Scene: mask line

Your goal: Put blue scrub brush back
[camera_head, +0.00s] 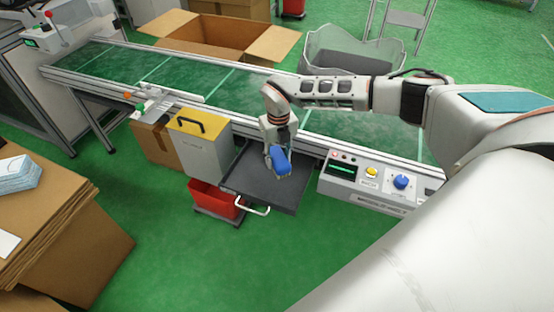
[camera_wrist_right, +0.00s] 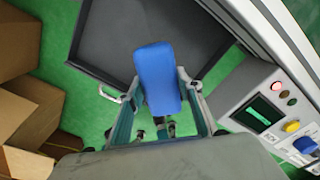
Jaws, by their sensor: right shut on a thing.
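The blue scrub brush (camera_head: 279,159) is held in my right gripper (camera_head: 277,150), which is shut on it. In the right wrist view the brush (camera_wrist_right: 157,78) shows as a blue block between the two fingers of the gripper (camera_wrist_right: 161,100). The brush is over the dark open drawer (camera_head: 262,188), which has a white handle at its front and also shows in the wrist view (camera_wrist_right: 105,40). I cannot tell whether the brush touches the drawer floor. My left gripper is not in view.
A control panel (camera_head: 366,182) with a blue knob and yellow button is right of the drawer. A grey box with a yellow lid (camera_head: 197,137) and a red bin (camera_head: 214,199) are left of it. The conveyor (camera_head: 340,133) runs behind. Green floor in front is clear.

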